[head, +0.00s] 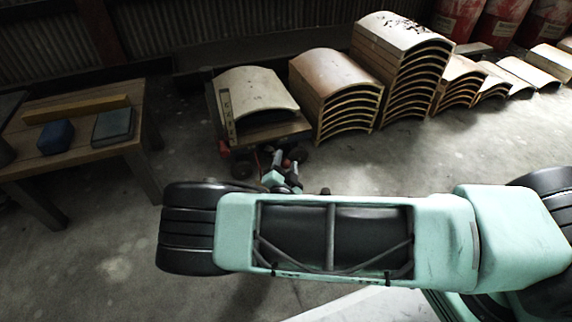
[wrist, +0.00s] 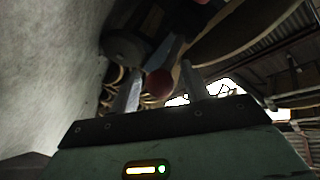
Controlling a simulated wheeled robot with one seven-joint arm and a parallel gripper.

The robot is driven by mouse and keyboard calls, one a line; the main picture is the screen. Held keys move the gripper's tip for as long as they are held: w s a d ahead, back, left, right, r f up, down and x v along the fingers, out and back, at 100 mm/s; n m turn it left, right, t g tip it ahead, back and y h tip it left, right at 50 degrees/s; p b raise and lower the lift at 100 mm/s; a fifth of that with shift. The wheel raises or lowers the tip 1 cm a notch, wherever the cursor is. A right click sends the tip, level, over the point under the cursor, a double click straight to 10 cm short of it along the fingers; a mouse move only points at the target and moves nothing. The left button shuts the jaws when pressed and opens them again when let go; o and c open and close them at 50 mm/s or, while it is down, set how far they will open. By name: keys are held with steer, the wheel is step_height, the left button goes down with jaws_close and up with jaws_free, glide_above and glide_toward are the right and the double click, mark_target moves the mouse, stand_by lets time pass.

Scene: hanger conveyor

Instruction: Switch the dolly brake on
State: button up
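The dolly (head: 270,133) stands on the floor under a curved panel (head: 255,92), its dark wheels partly hidden. In the wrist view a round red knob (wrist: 158,83), apparently the end of the brake lever, shows between the fingers of my gripper (wrist: 161,67). The fingers are apart, with a gap on the right of the knob; the left finger is close to it, and I cannot tell whether they touch. A dark dolly wheel (wrist: 124,46) is just beyond. In the head view my gripper (head: 285,170) is low at the dolly's near side, partly hidden by my arm.
Stacks of curved panels (head: 335,90) stand right of the dolly, a taller one (head: 400,60) further right. A wooden table (head: 80,150) at left holds a blue block (head: 56,137) and a dark box (head: 113,125). Red drums (head: 505,20) stand at the back right. The left-centre floor is clear.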

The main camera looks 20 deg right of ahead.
jaws_close()
steer(key=p, duration=0.1)
steer(key=n+y+p, duration=0.1)
steer(key=shift+w+d+r+t+p, duration=0.1)
steer(key=shift+d+r+t+p, duration=0.1)
steer(key=shift+d+t+p, duration=0.15)
steer(key=shift+w+f+n+y+p, duration=0.1)
steer(key=shift+f+n+y+p, duration=0.2)
steer(key=shift+y+p, duration=0.35)
steer(key=shift+o, duration=0.9)
jaws_free()
